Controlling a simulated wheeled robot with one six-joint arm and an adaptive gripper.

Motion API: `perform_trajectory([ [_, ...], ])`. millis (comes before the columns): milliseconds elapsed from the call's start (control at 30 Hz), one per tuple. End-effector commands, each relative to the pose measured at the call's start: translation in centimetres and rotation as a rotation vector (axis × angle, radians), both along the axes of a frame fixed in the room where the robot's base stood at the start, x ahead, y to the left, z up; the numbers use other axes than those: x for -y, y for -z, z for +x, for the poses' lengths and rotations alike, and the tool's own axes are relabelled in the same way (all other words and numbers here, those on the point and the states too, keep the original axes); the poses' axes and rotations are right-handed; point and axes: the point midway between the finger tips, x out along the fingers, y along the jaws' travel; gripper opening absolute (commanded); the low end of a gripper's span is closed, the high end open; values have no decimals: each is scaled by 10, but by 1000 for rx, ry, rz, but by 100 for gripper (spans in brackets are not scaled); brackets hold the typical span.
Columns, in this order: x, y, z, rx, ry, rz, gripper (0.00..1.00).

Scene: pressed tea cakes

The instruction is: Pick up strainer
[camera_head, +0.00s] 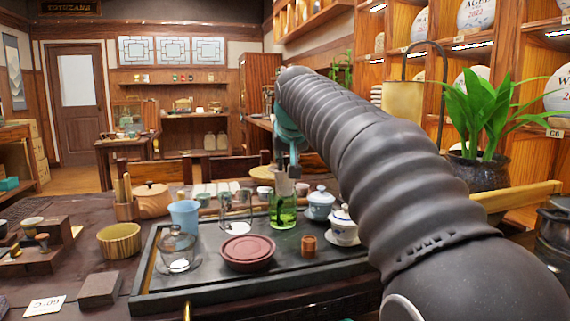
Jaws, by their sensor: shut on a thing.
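My gripper (287,178) points down over the tray, at the end of my arm and below a teal joint. It is small and partly hidden in this view. It is shut on a small pale thing (284,187), just above or behind a green glass (283,212). I cannot tell for sure whether this pale thing is the strainer. Small cup-shaped pieces (32,223) sit on a wooden stand (62,238) at the far left, too small to identify.
A woven bowl (119,241) stands left. My arm hides the right side.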

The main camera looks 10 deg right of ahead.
Motion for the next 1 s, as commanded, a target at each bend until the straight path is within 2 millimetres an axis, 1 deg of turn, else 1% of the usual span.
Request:
perform_trajectory([
  [33,-1,0,-8,3,-1,1,0],
  [267,-4,0,-48,3,-1,0,0],
  [500,-7,0,-96,3,-1,-1,0],
  [600,-8,0,-114,3,-1,0,0],
  [700,-9,0,-129,2,-1,1,0],
  [800,-10,0,-138,1,-1,1,0],
  [1000,-10,-10,-147,1,0,0,0],
])
